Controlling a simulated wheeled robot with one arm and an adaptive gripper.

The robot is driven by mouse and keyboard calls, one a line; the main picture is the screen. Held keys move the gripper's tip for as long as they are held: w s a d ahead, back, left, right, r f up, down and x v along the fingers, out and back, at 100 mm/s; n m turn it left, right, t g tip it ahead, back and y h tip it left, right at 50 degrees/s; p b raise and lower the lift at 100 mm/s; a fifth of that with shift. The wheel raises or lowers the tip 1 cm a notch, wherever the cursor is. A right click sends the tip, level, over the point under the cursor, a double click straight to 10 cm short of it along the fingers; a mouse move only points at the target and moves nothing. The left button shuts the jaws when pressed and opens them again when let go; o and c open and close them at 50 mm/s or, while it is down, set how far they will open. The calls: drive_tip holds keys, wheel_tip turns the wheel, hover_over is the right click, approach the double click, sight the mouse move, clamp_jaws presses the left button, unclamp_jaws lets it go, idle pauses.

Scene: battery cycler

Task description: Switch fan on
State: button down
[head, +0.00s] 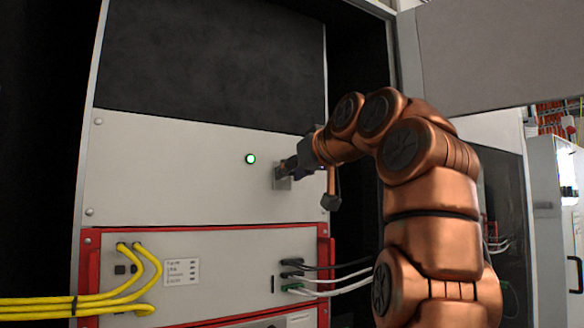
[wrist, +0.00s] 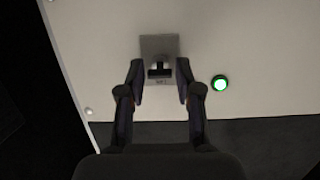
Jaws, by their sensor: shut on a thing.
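The fan switch (wrist: 160,46) is a small grey plate with a dark knob on the light grey panel. In the head view the switch plate (head: 282,183) shows only in part, behind my gripper (head: 288,166). In the wrist view my gripper (wrist: 160,72) has one finger on each side of the knob and is shut on it. The exact contact is dark and hard to see. A round green lamp (head: 250,159) beside the switch is lit, and it also glows in the wrist view (wrist: 220,83).
Below the panel is a red-framed unit (head: 210,262) with yellow cables (head: 60,305) at left and black and white cables (head: 320,278) at right. An open cabinet door (head: 500,55) stands at upper right. The panel left of the lamp is clear.

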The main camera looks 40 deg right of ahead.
idle(0.3)
drive_tip(key=c, duration=0.8)
unclamp_jaws()
drive_tip(key=shift+o, duration=0.2)
drive_tip(key=v, duration=0.7)
drive_tip(key=shift+s, duration=0.25)
